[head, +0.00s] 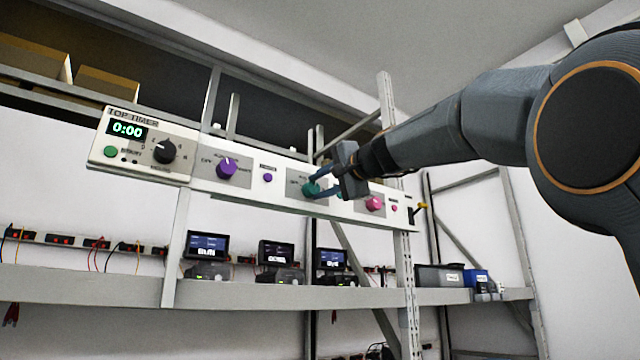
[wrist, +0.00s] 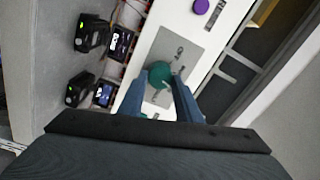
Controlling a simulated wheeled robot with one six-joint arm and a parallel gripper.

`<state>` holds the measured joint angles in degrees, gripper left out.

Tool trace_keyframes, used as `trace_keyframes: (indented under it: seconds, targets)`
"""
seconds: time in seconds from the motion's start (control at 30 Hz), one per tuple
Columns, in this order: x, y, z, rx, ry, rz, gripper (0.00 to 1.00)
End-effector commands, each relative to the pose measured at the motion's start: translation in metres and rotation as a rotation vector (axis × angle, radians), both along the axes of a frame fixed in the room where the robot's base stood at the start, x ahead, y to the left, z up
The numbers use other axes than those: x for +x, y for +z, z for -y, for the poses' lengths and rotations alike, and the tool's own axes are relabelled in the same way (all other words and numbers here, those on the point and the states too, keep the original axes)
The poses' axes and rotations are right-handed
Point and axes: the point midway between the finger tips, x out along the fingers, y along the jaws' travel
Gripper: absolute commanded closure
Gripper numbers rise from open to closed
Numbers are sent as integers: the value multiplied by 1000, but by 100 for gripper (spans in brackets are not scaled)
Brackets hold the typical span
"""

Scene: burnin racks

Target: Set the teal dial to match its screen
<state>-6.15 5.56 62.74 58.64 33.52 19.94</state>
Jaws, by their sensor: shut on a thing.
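The teal dial (head: 311,189) sits on a grey plate on the long white control panel, between a purple dial and a pink dial. It also shows in the wrist view (wrist: 159,75). My gripper (head: 322,186) is shut on the teal dial, with one blue finger on each side of it. In the wrist view the fingers (wrist: 167,100) reach up to the dial's near side. The dial's pointer and most plate lettering are hidden or too small to read. Small screens (head: 331,259) stand on the shelf below; their text is not legible.
The purple dial (head: 227,169) and a small purple button (head: 267,177) are left of my gripper. The pink dial (head: 375,203) is close on its right. A timer box (head: 141,146) reading 0:00 is at the panel's left end. A rack post (head: 406,285) stands right of the screens.

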Motion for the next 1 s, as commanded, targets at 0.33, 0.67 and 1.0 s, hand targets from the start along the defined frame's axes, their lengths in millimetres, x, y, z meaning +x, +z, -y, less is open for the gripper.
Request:
trace_keyframes:
  seconds: [0.33, 0.67, 1.0]
  targets:
    - [0, 0, 0, 83, 1, -56, 92]
    - [0, -1, 0, 91, 0, -63, 92]
    - [0, -1, 0, 91, 0, -62, 50]
